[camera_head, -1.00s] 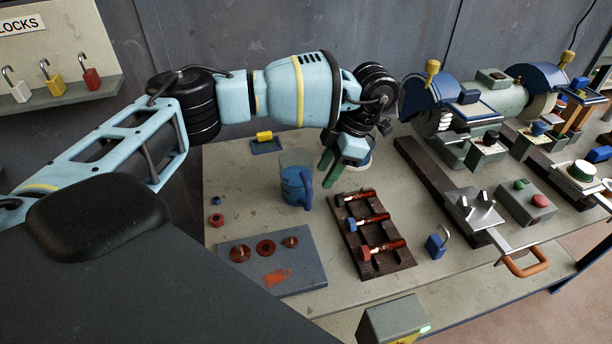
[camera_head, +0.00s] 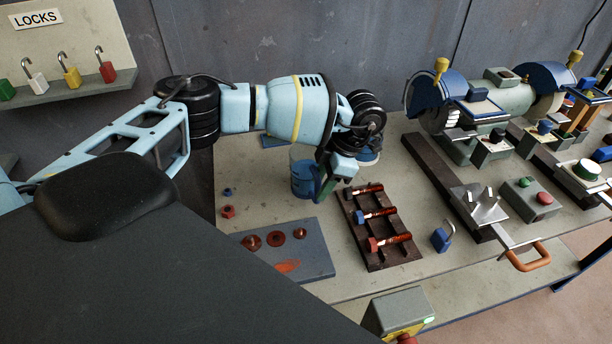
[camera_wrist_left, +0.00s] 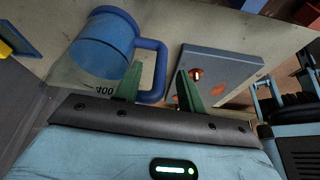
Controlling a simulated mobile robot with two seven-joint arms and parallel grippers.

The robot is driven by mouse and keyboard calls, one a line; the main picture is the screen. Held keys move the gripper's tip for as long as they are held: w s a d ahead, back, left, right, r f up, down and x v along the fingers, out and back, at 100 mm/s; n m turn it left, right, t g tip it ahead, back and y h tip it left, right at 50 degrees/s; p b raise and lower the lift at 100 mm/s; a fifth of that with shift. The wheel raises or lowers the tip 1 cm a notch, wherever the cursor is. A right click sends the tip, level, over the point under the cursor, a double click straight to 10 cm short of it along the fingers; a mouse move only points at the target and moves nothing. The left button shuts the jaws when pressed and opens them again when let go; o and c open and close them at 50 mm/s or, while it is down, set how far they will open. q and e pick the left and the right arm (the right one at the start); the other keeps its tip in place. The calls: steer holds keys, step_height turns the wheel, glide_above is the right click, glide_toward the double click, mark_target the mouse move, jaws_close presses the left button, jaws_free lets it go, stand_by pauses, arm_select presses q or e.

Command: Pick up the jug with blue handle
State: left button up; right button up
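The jug (camera_head: 303,180) stands on the workbench, a clear and blue cup with a blue handle on its right side. In the left wrist view the jug (camera_wrist_left: 103,42) is at upper left, with the number 400 on its wall. Its blue handle (camera_wrist_left: 160,72) shows between the two green fingers of my left gripper (camera_wrist_left: 158,80). The fingers are apart, with a gap to the handle visible on the right. In the head view my left gripper (camera_head: 326,184) is at the jug's handle side and partly covers it. My right gripper is not in view.
A blue-grey plate (camera_head: 290,255) with red-brown discs lies in front. Small nuts (camera_head: 228,211) lie to the left. A bench grinder (camera_head: 495,100) and padlock (camera_head: 442,238) are farther right.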

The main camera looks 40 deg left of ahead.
arm_select(q)
steer(key=shift+s+a+f, duration=0.15)
steer(key=shift+f, duration=0.35)
jaws_close()
steer(key=shift+r, duration=0.2)
steer(key=shift+r, duration=4.85)
